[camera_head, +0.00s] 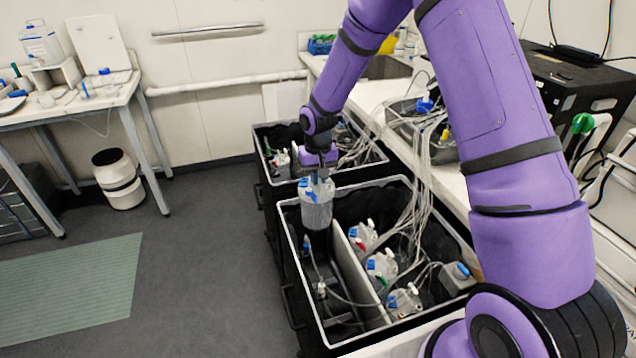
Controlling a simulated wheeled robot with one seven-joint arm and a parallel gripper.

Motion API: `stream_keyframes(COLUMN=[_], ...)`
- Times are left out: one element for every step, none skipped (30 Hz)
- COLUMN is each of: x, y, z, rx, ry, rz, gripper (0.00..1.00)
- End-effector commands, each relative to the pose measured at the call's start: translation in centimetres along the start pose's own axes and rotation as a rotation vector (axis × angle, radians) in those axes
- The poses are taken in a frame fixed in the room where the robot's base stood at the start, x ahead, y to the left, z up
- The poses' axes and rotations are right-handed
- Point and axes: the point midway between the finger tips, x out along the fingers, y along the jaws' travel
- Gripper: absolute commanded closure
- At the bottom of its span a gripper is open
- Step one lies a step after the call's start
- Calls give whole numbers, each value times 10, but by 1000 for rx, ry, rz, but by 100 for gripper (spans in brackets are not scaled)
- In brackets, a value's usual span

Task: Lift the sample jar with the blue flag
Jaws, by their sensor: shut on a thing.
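My gripper (318,174) points down and is shut on the top of a clear grey sample jar (317,213). A small blue flag (312,197) shows on the jar's upper side. The jar is upright over the left rear part of the near black bin (298,277). From this angle I cannot tell how far its base is above the bin floor. The fingertips are small and partly hidden against the jar's top.
Several other jars with tubes, among them one with a red mark (362,240), stand right of a grey divider (352,278) in the near bin. A second black bin (262,150) is behind. A bench (350,90) runs along the right.

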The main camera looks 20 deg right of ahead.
Motion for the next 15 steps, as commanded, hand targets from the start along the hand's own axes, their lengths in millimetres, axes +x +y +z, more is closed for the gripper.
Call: stream_keyframes(x=[-5,-8,-10,-12,-15,-18,-20,-22,-25,-27,-29,-32,-34,-37,-40], y=[0,0,0,0,0,0,0,0,0,0,0,0,0,0,0], z=[-1,-1,-1,-1,-1,-1,-1,-1,-1,-1,-1,-1,-1,-1,-1], rx=[0,0,0,0,1,1,1,1,1,1,1,1,1,1,1], ry=[4,3,3,3,4,4,4,4,3,3,3,3,4,4,4], rz=[0,0,0,0,0,0,0,0,0,0,0,0,0,0,0], gripper=[100,100,100,100,100,100,100,100,100,100,100,100,100,100,100])
